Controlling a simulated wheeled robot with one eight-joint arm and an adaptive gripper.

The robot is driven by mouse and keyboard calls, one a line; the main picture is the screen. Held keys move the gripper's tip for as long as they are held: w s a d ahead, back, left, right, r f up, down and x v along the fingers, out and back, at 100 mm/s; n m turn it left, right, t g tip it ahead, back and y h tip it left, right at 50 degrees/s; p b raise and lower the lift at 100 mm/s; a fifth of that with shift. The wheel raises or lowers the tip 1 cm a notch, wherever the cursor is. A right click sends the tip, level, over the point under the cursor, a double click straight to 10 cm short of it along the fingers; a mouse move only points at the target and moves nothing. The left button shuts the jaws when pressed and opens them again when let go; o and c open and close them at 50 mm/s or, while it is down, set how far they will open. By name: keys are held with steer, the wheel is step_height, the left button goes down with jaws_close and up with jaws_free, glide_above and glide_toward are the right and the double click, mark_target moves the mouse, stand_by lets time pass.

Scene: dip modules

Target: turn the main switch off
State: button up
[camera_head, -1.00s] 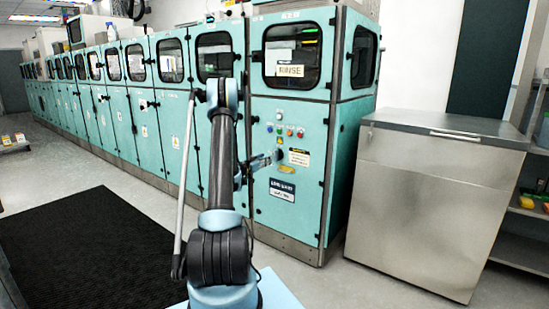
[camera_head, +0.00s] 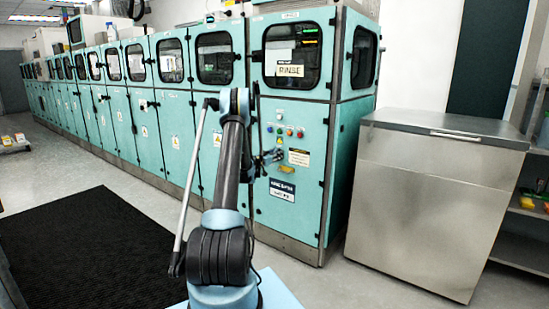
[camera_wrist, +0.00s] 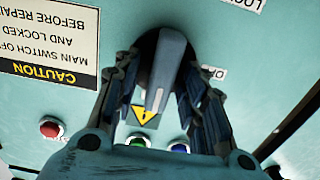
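The main switch is on the teal panel in front of me. In the wrist view its grey handle (camera_wrist: 168,62) stands out from a dark round base. My gripper (camera_wrist: 160,66) has one finger on each side of the handle, with a gap showing on both sides, so it looks open around it. In the head view my gripper (camera_head: 271,157) is at the cabinet front and largely hides the switch. A partly covered label (camera_wrist: 213,73) beside the switch shows only part of its lettering. The picture is upside down.
A red button (camera_wrist: 51,128), a green button (camera_wrist: 138,142) and a blue button (camera_wrist: 179,147) are close to the fingers. A steel cabinet (camera_head: 430,190) stands at right; a black mat (camera_head: 90,255) lies at left.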

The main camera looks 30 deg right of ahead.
jaws_close()
steer(key=shift+a, duration=0.15)
